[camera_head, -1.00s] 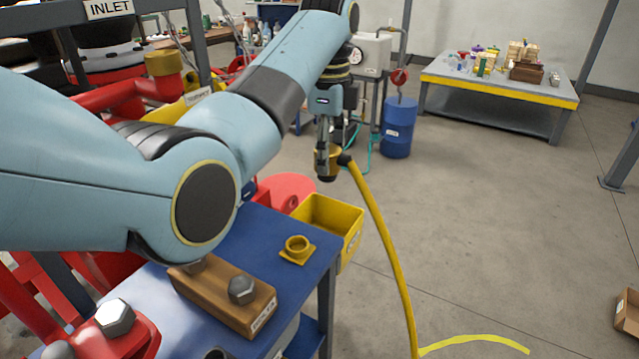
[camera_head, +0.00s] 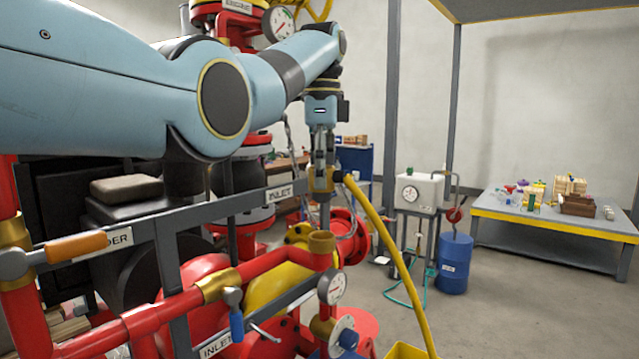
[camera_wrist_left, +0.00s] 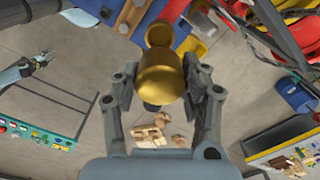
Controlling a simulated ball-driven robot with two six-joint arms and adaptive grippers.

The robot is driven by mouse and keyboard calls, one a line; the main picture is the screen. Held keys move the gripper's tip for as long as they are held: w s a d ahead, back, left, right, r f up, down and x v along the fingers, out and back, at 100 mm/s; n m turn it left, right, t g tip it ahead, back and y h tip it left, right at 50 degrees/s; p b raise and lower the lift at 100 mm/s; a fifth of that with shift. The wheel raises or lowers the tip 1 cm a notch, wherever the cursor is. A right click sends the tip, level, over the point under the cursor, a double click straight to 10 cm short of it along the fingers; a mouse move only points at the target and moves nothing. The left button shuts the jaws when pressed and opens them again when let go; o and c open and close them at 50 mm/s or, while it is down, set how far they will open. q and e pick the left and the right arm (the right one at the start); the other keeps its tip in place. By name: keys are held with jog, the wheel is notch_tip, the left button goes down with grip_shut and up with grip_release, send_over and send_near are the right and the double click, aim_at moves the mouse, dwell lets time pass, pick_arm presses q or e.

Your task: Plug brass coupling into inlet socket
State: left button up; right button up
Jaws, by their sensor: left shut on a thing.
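In the left wrist view the coupling (camera_wrist_left: 160,80) sits between the two fingers of my left gripper. The inlet socket (camera_head: 321,241) is an open brass cup facing up at the end of a red pipe. The coupling is above it and apart from it in the head view. Another brass round end shows just past the coupling in the wrist view. My right gripper (camera_wrist_left: 40,60) shows small in the wrist view; its jaws are unclear.
Red pipes, a gauge (camera_head: 335,288) and a blue-handled valve (camera_head: 236,315) crowd the front. A blue drum (camera_head: 454,265) stands on open floor beyond.

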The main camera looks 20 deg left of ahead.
aim_at(322, 199)
pick_arm(q)
jog(key=shift+w+f, duration=0.1)
jog(key=shift+f, duration=2.45)
jog(key=shift+f, duration=1.75)
jog(key=o, duration=1.4)
jog(key=shift+c, duration=0.2)
notch_tip(322, 199, up, 8)
jog(key=shift+f, duration=0.25)
jog(key=shift+f, duration=0.1)
